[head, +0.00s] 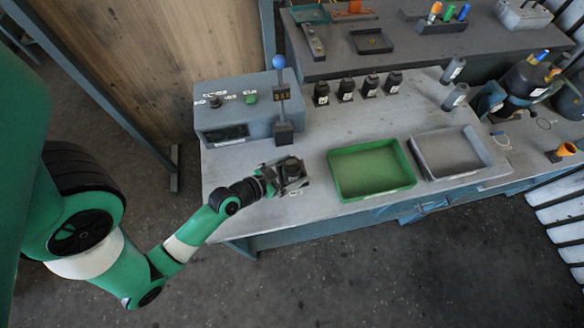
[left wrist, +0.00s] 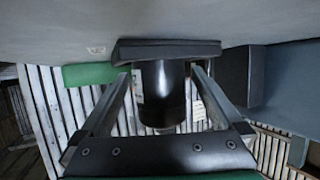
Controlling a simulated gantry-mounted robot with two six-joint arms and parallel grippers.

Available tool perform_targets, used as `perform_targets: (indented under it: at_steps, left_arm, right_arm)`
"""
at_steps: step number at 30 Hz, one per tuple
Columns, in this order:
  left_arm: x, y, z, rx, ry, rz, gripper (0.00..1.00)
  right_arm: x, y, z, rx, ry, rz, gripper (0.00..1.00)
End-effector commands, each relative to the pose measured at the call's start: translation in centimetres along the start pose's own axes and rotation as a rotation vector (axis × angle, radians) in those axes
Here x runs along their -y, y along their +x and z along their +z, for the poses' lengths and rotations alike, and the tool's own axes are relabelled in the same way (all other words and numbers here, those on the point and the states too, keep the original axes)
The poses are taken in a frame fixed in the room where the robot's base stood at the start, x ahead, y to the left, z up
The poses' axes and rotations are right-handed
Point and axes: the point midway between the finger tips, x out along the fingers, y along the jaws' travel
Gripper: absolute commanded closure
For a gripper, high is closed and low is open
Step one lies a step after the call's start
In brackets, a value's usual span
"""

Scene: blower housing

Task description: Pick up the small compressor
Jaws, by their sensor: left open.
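The small compressor (head: 291,164), a dark cylinder on a flat square base, stands upright on the grey bench near its front left. In the left wrist view, the small compressor (left wrist: 163,97) appears upside down, its base against the bench surface. My left gripper (head: 290,174) is open, with one finger on each side of the cylinder; the same gripper shows in the left wrist view (left wrist: 162,76). I cannot tell whether the fingers touch it. The fingers partly hide the compressor in the head view. My right gripper is not in view.
A control box (head: 240,107) and a blue-knobbed lever post (head: 282,105) stand just behind the gripper. A green tray (head: 338,186) and a grey tray (head: 419,168) lie to the right. Several dark canisters (head: 346,90) line the back. The bench's front edge is close.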

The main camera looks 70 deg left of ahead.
Motion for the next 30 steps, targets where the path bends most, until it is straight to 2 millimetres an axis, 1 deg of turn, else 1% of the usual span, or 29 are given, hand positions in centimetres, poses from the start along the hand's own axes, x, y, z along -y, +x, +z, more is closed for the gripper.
perform_targets:
  at_steps: [4,8,9,11,12,14,15,17,18,21,30]
  left_arm:
    - [0.01,-0.03,0.01,0.000,0.000,0.000,0.00]
    - [0.01,-0.04,0.01,0.000,-0.001,0.000,0.23]
    - [0.01,-0.05,0.01,0.000,-0.001,0.000,0.31]
    - [0.01,-0.05,0.01,0.000,-0.001,0.000,0.41]
    - [0.01,-0.05,0.00,0.000,-0.001,0.000,0.49]
    - [0.01,-0.06,0.00,0.000,-0.001,0.000,0.59]
    - [0.01,-0.06,0.00,0.000,-0.001,0.000,0.67]
    - [0.01,-0.06,0.00,0.000,-0.001,0.000,0.77]
    - [0.01,-0.06,0.00,0.000,-0.001,0.000,0.85]
    - [0.01,-0.06,0.00,0.000,-0.001,0.000,1.00]
    - [0.03,-0.07,-0.18,-0.004,0.000,-0.001,1.00]
  right_arm:
    - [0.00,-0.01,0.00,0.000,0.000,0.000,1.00]
    - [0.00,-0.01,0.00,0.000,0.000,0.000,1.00]
    - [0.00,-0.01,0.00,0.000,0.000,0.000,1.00]
    - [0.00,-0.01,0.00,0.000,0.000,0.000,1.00]
    - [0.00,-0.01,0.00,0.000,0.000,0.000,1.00]
    - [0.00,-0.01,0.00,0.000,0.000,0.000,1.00]
    - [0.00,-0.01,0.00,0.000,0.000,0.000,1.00]
    - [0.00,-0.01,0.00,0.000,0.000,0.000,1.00]
    - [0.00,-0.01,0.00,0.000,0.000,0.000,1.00]
    - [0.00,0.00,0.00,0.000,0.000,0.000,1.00]
    - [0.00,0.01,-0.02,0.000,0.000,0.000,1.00]
